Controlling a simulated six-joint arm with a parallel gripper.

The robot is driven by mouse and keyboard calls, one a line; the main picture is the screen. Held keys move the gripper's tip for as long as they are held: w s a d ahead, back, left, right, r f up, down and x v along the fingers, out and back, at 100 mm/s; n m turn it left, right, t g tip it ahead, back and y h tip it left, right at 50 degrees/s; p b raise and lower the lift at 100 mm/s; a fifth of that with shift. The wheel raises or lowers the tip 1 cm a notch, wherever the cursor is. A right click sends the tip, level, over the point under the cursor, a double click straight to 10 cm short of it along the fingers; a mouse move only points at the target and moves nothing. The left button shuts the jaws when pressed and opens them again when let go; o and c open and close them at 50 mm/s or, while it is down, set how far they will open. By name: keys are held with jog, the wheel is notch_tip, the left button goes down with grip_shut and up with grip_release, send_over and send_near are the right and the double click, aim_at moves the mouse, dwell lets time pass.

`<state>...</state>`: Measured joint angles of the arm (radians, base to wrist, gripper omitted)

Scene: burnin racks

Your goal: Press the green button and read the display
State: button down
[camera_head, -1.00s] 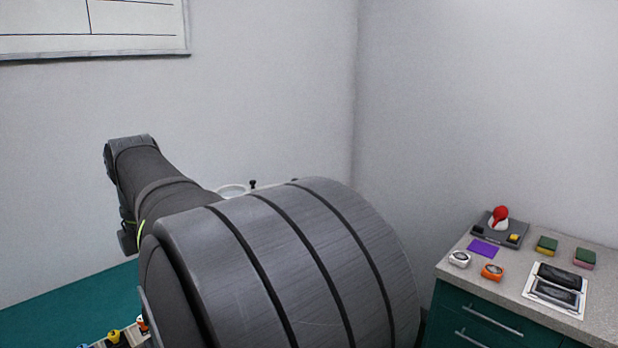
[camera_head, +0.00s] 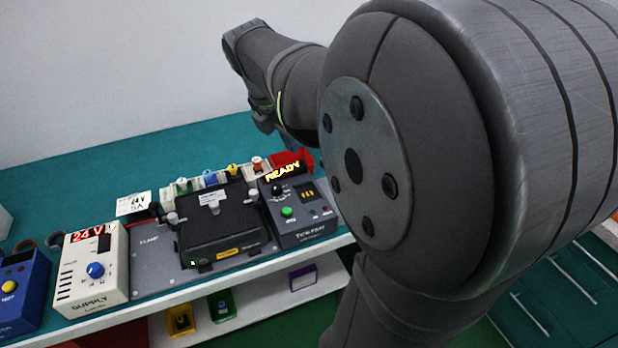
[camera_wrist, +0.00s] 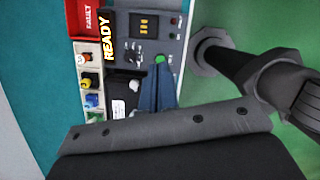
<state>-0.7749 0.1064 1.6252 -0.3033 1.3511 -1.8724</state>
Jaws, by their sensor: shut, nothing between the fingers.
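The dark grey tester (camera_head: 312,234) stands at the right end of the bench row. Its green button (camera_head: 287,212) is on its front-left face, and it also shows in the wrist view (camera_wrist: 160,59). A small display with lit yellow digits (camera_head: 308,192) sits above and right of the button; I cannot read the digits surely. A lit sign on top reads READY (camera_head: 282,172). My gripper (camera_wrist: 159,72) has blue fingers, shut and empty, with their tips close beside the green button in the wrist view. I cannot tell whether they touch it.
A black unit (camera_head: 220,232) is clamped on a grey plate (camera_head: 150,262) left of the tester. A cream supply (camera_head: 92,268) shows 24 V. A red bin (camera_wrist: 86,18) marked FAULT and several coloured-knob holders are behind. My arm covers the right side of the head view.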

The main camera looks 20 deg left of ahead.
aim_at(287, 211)
notch_tip(287, 211, down, 8)
jog(key=s+a+n+t+y, duration=0.1)
jog(key=n+t, duration=0.5)
jog(key=n, duration=0.7)
jog(key=shift+s+a+r, duration=0.15)
jog(key=shift+s+a, duration=0.1)
jog(key=shift+s, duration=0.25)
jog(key=shift+f, duration=4.45)
jog(key=shift+f, duration=0.4)
